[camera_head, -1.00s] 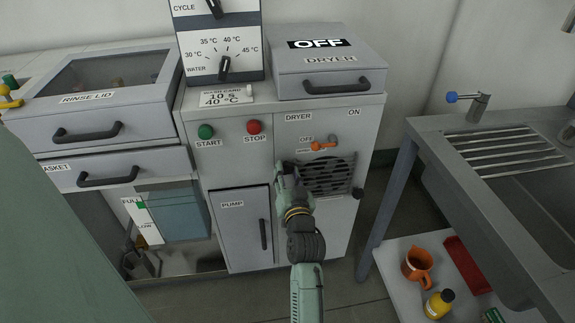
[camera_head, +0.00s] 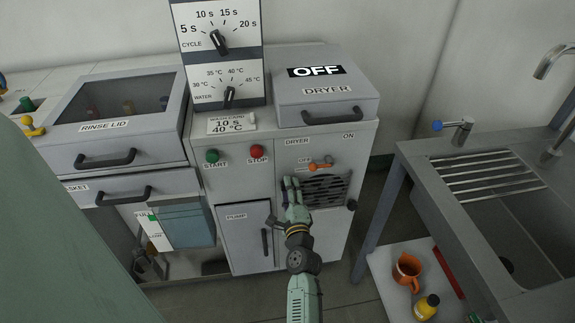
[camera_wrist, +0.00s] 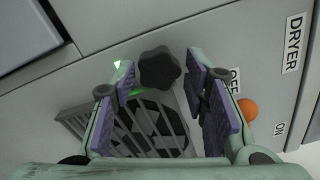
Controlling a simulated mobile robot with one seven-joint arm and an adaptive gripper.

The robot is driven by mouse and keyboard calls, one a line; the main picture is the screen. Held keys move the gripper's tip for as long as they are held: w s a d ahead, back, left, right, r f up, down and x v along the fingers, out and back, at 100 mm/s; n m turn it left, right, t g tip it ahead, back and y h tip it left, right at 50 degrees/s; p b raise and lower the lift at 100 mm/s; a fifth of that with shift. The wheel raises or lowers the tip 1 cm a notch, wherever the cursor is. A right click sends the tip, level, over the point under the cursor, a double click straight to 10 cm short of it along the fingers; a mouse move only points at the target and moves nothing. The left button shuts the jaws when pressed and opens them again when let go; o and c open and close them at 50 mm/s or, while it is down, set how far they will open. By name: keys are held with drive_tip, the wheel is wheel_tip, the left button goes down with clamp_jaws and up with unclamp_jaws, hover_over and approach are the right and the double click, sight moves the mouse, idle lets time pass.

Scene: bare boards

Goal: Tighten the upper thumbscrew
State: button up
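The upper thumbscrew (camera_wrist: 160,68) is a dark, lobed knob on the grey panel at a corner of the vent grille (camera_wrist: 122,128). In the wrist view, my gripper (camera_wrist: 160,82) is open, with one purple-padded finger on each side of the knob. Gaps show between the knob and both pads; depth along the fingers is hard to tell. In the head view, my gripper (camera_head: 292,184) is at the upper left of the grille (camera_head: 328,190) and hides that thumbscrew. A second dark thumbscrew (camera_head: 352,204) sits at the grille's lower right.
An orange dryer lever (camera_head: 320,165) is just above the grille, near OFF; its orange end (camera_wrist: 248,109) shows beside my right finger. START (camera_head: 212,156) and STOP (camera_head: 257,152) buttons lie up and left. The pump door (camera_head: 245,240) is below left. A sink bench (camera_head: 425,150) stands right.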

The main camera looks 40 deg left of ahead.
drive_tip(key=shift+o, duration=0.5)
drive_tip(key=shift+s, duration=0.1)
drive_tip(key=b+v, duration=0.2)
drive_tip(key=v, duration=0.4)
